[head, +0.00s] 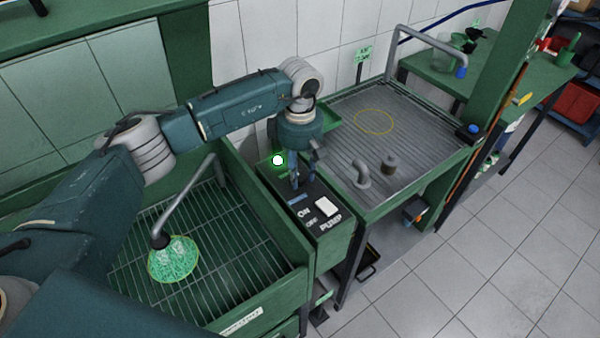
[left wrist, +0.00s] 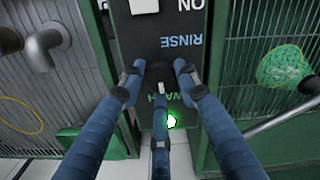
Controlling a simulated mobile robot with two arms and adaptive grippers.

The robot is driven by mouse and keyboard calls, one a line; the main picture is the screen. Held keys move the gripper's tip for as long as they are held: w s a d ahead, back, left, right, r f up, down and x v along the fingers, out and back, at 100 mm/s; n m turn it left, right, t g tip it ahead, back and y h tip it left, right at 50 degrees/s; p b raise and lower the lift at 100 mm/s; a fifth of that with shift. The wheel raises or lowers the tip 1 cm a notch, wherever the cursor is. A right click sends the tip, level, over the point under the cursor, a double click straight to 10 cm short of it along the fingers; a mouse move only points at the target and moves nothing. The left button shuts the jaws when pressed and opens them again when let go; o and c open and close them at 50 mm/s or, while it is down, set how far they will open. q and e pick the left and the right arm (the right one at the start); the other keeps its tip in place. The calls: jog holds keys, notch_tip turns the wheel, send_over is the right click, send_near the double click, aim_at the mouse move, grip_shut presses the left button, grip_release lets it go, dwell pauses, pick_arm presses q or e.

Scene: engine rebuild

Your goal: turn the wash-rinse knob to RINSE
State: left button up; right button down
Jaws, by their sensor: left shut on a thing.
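The control box (left wrist: 128,45) stands between the two wash basins. In the left wrist view its face carries a blue RINSE label (left wrist: 181,41) and a partly covered green WASH label (left wrist: 177,101). My left gripper (left wrist: 159,76) points down at this face, its blue fingers shut around the dark wash-rinse knob (left wrist: 158,71). The fingers hide much of the knob, so its exact setting is hard to tell. A bright lamp (left wrist: 171,121) glows beside WASH. In the head view my left gripper (head: 296,182) covers the knob; the lamp (head: 277,160) shows left of it.
A white pump switch (head: 327,206) with ON and OFF labels is on the same box. The left basin (head: 255,262) has a spout over green-lit parts in a yellow ring.

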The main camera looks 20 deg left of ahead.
pick_arm(q)
jog(key=shift+w+f+n+b, duration=0.1)
jog(key=shift+n+b, duration=0.75)
jog(key=shift+n, duration=0.25)
jog(key=n+b, duration=0.2)
jog(key=n, duration=0.1)
jog(key=n+b, duration=0.2)
jog(key=n, duration=0.1)
jog(key=n+b, duration=0.1)
jog(key=n, duration=0.2)
jog(key=shift+n+b, duration=0.35)
jog(key=shift+n, duration=0.05)
jog(key=n, duration=0.2)
jog(key=n+b, duration=0.1)
jog(key=n, duration=0.1)
jog(key=shift+r+n+b, duration=0.2)
jog(key=shift+n+b, duration=0.1)
jog(key=n+b, duration=0.1)
jog(key=n, duration=0.3)
jog(key=shift+r+n, duration=0.1)
jog(key=shift+n, duration=0.2)
